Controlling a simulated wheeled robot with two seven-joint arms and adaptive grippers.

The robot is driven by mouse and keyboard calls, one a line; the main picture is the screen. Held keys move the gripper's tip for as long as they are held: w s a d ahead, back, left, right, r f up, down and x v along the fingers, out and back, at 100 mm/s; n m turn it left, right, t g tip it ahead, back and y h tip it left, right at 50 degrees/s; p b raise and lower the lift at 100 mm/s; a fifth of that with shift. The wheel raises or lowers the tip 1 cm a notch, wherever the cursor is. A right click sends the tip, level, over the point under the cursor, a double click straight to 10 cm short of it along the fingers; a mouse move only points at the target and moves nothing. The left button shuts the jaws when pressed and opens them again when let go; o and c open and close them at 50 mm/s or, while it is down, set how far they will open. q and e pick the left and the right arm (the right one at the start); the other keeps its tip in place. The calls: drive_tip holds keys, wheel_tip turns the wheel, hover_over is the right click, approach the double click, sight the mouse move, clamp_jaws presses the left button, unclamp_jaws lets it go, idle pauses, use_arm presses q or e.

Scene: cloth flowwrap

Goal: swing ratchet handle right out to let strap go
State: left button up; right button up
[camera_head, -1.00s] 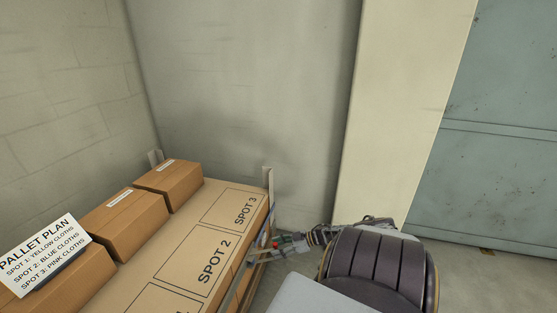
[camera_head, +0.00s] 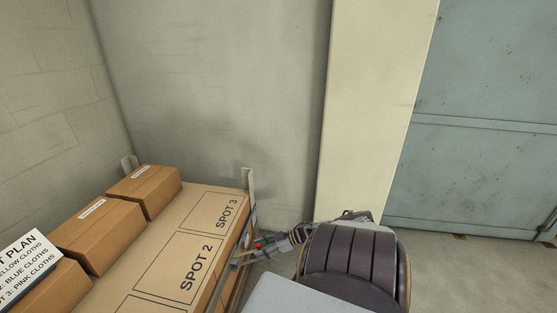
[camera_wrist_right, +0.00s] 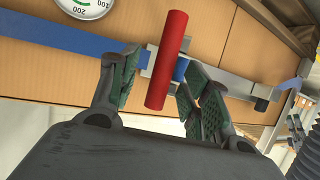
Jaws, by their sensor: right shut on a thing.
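The red ratchet handle (camera_wrist_right: 167,60) stands out tilted from a metal ratchet body (camera_wrist_right: 166,70) on a blue strap (camera_wrist_right: 60,38) in the right wrist view. My right gripper (camera_wrist_right: 158,68) is shut on the handle, with a green-padded finger on either side of it. The strap and ratchet are mostly hidden in that view. My left gripper is not in view.
A pallet with a cardboard top sheet (camera_head: 160,282) marked with spots holds several brown boxes (camera_head: 144,190) along its left. A pallet plan sign (camera_head: 25,262) stands at the left. A round gauge (camera_wrist_right: 84,6) shows above the strap. Open floor (camera_head: 470,265) lies right.

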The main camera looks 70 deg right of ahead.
drive_tip(key=v, duration=1.2)
idle(0.6)
drive_tip(key=shift+d+f, duration=0.1)
idle(0.6)
